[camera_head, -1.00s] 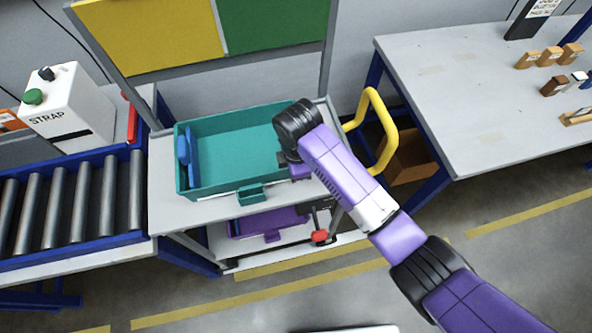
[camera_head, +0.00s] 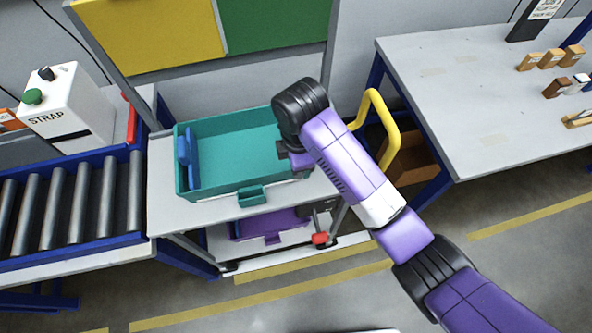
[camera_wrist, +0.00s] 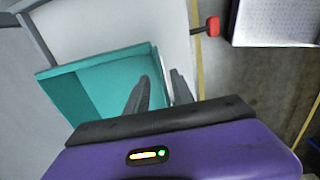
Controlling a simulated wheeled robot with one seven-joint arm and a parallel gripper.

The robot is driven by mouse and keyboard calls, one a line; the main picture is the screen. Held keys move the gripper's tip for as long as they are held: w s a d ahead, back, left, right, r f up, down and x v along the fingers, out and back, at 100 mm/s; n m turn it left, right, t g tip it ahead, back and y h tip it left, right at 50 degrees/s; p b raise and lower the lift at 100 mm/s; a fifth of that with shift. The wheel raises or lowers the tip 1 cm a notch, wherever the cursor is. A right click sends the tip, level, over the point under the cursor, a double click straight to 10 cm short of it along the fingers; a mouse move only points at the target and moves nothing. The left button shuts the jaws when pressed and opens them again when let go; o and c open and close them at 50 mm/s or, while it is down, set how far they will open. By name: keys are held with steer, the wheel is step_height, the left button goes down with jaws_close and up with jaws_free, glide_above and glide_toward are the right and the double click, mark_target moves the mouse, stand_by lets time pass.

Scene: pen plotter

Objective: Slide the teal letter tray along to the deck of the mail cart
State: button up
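The teal letter tray (camera_head: 235,150) is an open rectangular box with a small label holder on its front wall and a blue piece inside at its left. It rests on the light grey deck of the mail cart (camera_head: 190,212). My gripper (camera_head: 292,160) is at the tray's right end; the arm hides that end in the head view. One finger overlaps the teal tray (camera_wrist: 85,95); the other is over the pale deck (camera_wrist: 150,25). Contact cannot be told.
A roller conveyor (camera_head: 75,205) adjoins on the left, with a white STRAP machine (camera_head: 68,110). The cart has a yellow handle (camera_head: 388,125), a purple tray (camera_head: 265,225) below and a red knob (camera_head: 320,239). A workbench (camera_head: 470,110) stands right; a yellow-green board (camera_head: 270,25) rises behind.

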steer(key=shift+s+r, duration=0.1)
steer(key=shift+r, duration=1.1)
